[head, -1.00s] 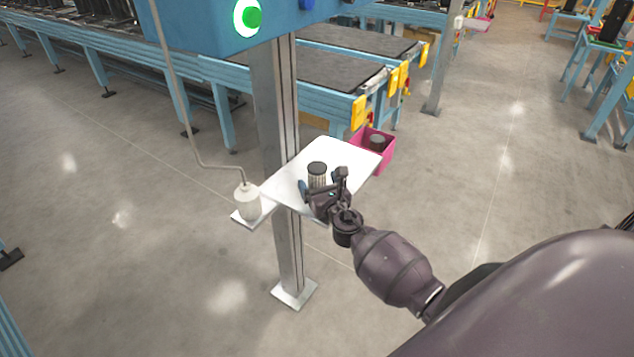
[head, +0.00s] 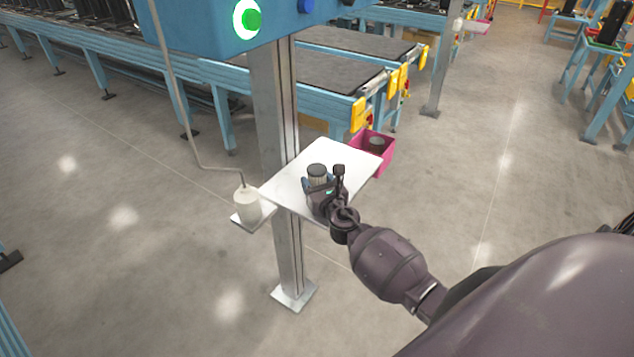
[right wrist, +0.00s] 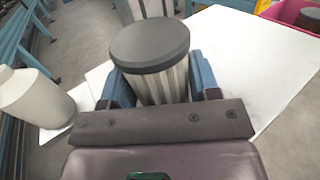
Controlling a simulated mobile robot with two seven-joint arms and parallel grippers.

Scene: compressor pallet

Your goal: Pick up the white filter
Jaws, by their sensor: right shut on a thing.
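In the right wrist view the filter (right wrist: 164,88) stands between the two blue fingers. My right gripper (head: 317,184) is shut on its sides, below the cap. The filter's lower part is hidden by the gripper. I cannot see a gap between the filter and the shelf. My left gripper is not in view.
A white bottle-like thing (head: 247,203) stands on a small ledge left of the shelf. A metal post (head: 289,258) rises behind the shelf. A pink bin (head: 386,150) holding a dark-capped thing is at the shelf's far right. The rest of the shelf is clear.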

